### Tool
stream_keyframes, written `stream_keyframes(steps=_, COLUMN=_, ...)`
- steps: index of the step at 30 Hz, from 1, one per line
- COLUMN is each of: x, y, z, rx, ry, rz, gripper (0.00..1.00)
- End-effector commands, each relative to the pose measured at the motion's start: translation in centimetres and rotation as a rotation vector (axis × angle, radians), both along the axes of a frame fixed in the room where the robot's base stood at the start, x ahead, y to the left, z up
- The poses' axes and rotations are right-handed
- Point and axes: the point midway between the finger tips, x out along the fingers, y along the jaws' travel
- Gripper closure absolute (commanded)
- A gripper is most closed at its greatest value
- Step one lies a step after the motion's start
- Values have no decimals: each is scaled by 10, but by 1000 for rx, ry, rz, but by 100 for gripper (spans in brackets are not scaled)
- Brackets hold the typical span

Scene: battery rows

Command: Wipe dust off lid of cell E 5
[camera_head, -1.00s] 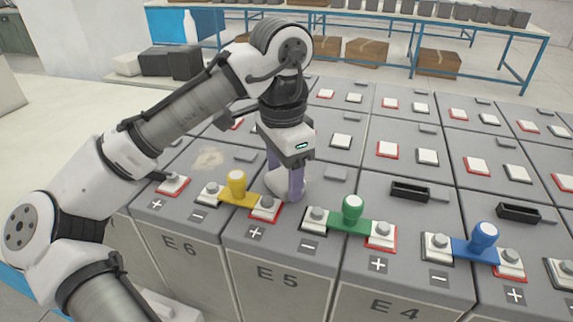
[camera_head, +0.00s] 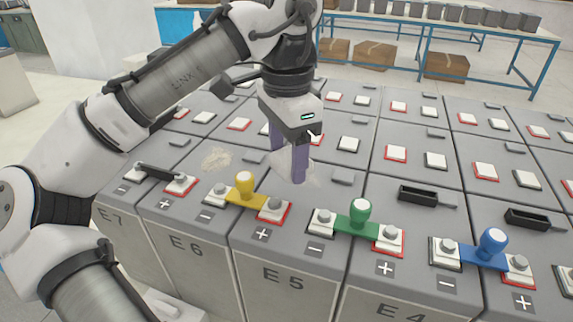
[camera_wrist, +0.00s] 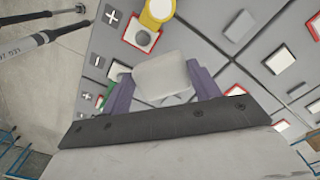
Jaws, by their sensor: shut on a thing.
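My gripper (camera_head: 287,165) is low over the lid of cell E 5 (camera_head: 262,190), its purple fingers pointing down. It is shut on a pale, whitish cloth or pad (camera_wrist: 162,78), which spans the gap between the fingers in the wrist view. In the head view the fingers mostly hide the pad, and I cannot tell whether it touches the lid. A faint pale smudge (camera_head: 313,176) shows on the lid just right of the fingers. Cell E 5 carries its label (camera_head: 283,279) on the front face.
A yellow-handled bridge (camera_head: 246,190) joins E 6 and E 5. A green-handled one (camera_head: 359,220) joins E 5 and E 4, and a blue-handled one (camera_head: 488,248) stands farther right. A beige dust patch (camera_head: 215,158) lies on E 6. Black handled trays (camera_head: 420,195) lie on lids to the right.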

Motion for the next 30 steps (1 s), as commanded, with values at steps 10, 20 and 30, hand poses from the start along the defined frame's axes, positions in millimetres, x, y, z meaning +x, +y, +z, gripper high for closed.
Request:
stream_keyframes(steps=10, x=0, y=0, z=7, rx=-2, ry=-1, rz=0, gripper=75)
stream_keyframes(steps=20, x=1, y=0, z=22, rx=0, ry=-4, rz=3, gripper=75)
stream_keyframes(steps=30, x=1, y=-1, z=37, rx=-3, ry=-1, rz=0, gripper=76)
